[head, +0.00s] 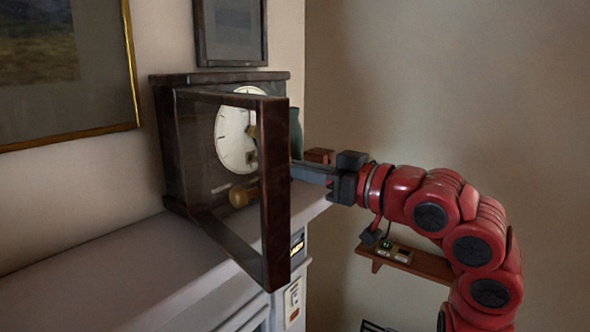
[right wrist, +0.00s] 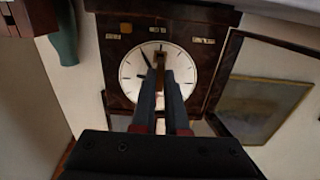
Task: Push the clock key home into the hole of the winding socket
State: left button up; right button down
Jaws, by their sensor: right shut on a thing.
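The dark wooden clock (head: 172,140) stands on the mantel, its white dial (head: 232,145) facing out behind the open glazed door (head: 276,200). The dial also shows in the right wrist view (right wrist: 135,72). My right gripper reaches in from the right past the door frame, and its fingers (right wrist: 167,85) are shut in front of the dial. A brown-gold piece, apparently the clock key (right wrist: 158,63), shows at the fingertips, over the dial. The winding socket and its hole are hidden behind the key and fingers, so I cannot tell how deep the key sits. My left gripper is not in view.
The open door's frame stands close beside my right fingers. A teal vase (right wrist: 63,38) and a red-brown box (head: 319,155) stand beside the clock. The mantel (head: 120,262) is clear at front left. A small wall shelf (head: 425,263) lies below my right arm.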

dwell(0.4)
jog(key=shift+f+b, duration=0.1)
jog(key=shift+b, duration=0.3)
jog(key=shift+b, duration=0.4)
jog(key=shift+b+x, duration=0.4)
jog(key=shift+x, duration=1.45)
jog(key=c, duration=0.9)
grip_release()
jog(key=shift+o, duration=0.2)
